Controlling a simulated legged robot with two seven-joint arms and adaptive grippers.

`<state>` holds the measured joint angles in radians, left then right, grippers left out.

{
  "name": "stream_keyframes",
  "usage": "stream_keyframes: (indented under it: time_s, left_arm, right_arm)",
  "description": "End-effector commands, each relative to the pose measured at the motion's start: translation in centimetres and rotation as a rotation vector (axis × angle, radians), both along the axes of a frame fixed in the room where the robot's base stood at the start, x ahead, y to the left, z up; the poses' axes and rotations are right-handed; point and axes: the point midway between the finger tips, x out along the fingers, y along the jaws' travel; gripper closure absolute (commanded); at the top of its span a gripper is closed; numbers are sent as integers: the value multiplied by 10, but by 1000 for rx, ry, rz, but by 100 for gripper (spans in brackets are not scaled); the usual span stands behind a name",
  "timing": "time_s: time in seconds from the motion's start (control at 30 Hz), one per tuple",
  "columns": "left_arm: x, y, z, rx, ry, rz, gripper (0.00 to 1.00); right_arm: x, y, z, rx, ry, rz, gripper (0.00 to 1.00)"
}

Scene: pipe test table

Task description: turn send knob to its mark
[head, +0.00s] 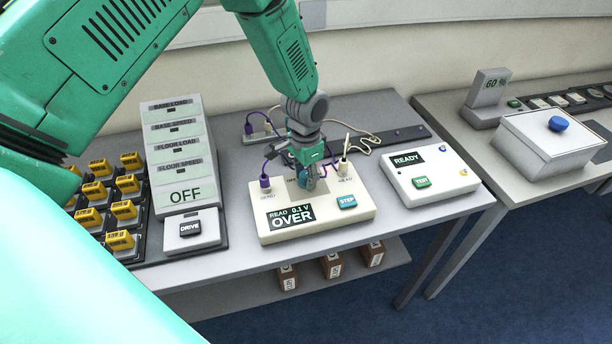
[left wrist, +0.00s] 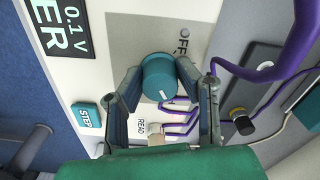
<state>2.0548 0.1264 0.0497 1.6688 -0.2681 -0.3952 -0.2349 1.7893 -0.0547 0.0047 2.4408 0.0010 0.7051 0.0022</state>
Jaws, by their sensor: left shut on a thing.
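The knob (left wrist: 158,78) is a round teal dial with a short white line on its face, on top of a cream box (head: 268,222). In the left wrist view an OFF label (left wrist: 183,42) is printed beside it. My left gripper (head: 309,184) reaches down onto the box and is shut on the knob, one finger on each side. In the head view the gripper mostly hides the knob. The box's display (head: 290,218) reads READ 0.1 V OVER. My right gripper is not in view.
A teal STEP button (head: 347,202) is near the front. A READY box (head: 432,173) stands right, a DRIVE button (head: 190,229) and panel showing OFF left.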

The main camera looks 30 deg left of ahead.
Motion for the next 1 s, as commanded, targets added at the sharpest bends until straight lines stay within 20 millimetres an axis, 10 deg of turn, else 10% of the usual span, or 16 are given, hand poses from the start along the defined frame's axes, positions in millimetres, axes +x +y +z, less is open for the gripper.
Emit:
stream_keyframes:
  time_s: [0.13, 0.17, 0.23, 0.63, 1.0]
  left_arm:
    - [2, 0, 0, 0, -5, -1, 99]
    - [2, 0, 0, 0, -5, -1, 67]
    - [2, 0, 0, 0, -4, -1, 50]
    - [0, 0, 8, 1, -4, 0, 50]
    - [2, 1, 80, 0, -5, 0, 50]
  right_arm:
    - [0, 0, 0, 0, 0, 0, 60]
    - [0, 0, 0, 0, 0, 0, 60]
    - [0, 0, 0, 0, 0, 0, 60]
    - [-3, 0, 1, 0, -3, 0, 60]
    - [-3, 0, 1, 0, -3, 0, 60]
